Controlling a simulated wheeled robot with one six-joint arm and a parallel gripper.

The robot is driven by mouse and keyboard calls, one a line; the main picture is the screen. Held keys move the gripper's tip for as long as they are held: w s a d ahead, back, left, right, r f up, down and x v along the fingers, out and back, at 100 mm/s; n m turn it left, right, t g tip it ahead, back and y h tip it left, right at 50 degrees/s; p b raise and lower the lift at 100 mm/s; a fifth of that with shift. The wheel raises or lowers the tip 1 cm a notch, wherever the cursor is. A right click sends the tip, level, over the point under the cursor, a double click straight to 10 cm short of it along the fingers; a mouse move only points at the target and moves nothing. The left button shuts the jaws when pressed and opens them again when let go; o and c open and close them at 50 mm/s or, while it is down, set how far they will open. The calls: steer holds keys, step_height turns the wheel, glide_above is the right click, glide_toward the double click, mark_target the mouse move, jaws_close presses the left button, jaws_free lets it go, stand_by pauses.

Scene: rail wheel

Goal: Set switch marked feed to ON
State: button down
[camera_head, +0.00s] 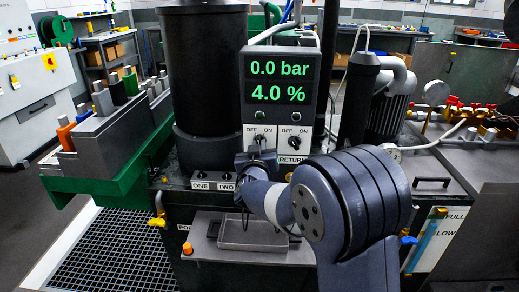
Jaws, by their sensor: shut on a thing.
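A dark control box (286,75) stands in the middle, with a lit green display reading 0.0 bar and 4.0 %. Below it is a white panel with two rotary switches, each marked OFF and ON. The right switch (295,142) is free and has the label RETURN (292,160) under it. The left switch (259,140) has its own label hidden behind my gripper (258,153), so the word feed cannot be read. My gripper is at the left switch and shut on its knob. The knob's exact angle is hard to tell.
A black cylinder (206,80) stands close on the left, and a motor and pipes (390,100) are on the right. Labels ONE and TWO (214,186) sit at lower left. A shallow tray (236,236) lies below my wrist.

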steer(key=shift+m, duration=0.5)
steer(key=shift+f+b, duration=0.1)
steer(key=shift+b, duration=0.3)
steer(key=shift+m+b, duration=1.65)
steer(key=shift+m, duration=0.65)
